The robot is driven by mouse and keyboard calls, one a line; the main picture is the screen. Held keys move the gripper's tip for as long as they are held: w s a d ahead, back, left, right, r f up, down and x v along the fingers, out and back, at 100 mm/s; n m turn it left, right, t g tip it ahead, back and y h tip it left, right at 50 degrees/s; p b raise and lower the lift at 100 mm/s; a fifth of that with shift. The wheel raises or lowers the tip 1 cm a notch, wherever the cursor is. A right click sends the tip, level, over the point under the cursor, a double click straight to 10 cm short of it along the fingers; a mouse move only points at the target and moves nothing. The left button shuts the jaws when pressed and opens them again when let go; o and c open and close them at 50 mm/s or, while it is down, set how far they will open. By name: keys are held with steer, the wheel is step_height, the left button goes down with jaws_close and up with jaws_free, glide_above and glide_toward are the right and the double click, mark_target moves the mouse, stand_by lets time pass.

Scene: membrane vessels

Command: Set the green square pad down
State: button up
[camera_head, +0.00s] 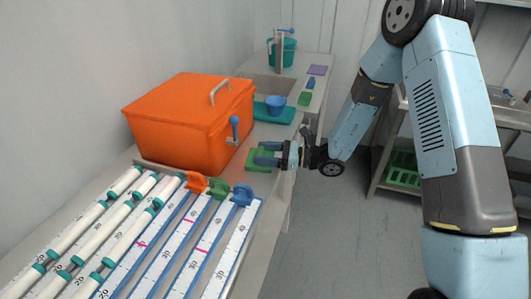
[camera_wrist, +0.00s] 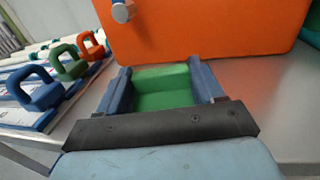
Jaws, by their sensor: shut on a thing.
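The green square pad (camera_head: 256,158) is at the front edge of the bench, just right of the orange box. My gripper (camera_head: 267,153) reaches in from the right and is shut on the pad. In the wrist view, the green pad (camera_wrist: 162,88) sits between the two blue fingers of my gripper (camera_wrist: 164,80), with a finger against each side. The pad is close to the bench top; I cannot tell whether it touches it.
The orange box (camera_head: 188,118) with a blue tap stands directly behind the pad. Long white tubes and scaled strips with coloured handles (camera_head: 218,188) lie at left. A blue cup (camera_head: 275,105) stands on a teal tray further back. Bare grey bench (camera_wrist: 255,98) shows right of the pad.

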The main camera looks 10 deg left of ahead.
steer(key=o, duration=1.3)
steer(key=w+d, duration=0.1)
steer(key=d, duration=1.1)
steer(key=s+d+r+n+g+h, duration=0.3)
steer(key=s+d+r+n+h, duration=0.45)
steer(key=s+r+n, duration=0.4)
steer(key=s+d+r+n+t+h, duration=0.1)
steer(key=s+d+r+t+h, duration=0.2)
steer(key=d+r, duration=0.2)
steer(key=s+d+r+n+t+h, duration=0.2)
steer(key=d+r, duration=0.3)
steer(key=d, duration=0.3)
steer(key=s+d+r+n+t+h, duration=0.2)
steer(key=s+d+r+t+h, duration=0.2)
steer(key=s+d+r+h, duration=0.1)
steer(key=shift+d+t, duration=0.3)
steer(key=shift+d, duration=0.5)
steer(key=shift+o, duration=0.5)
steer(key=shift+s+d+r+n+t+h, duration=0.25)
steer(key=shift+s+d+r+t, duration=0.1)
steer(key=shift+d+r, duration=0.1)
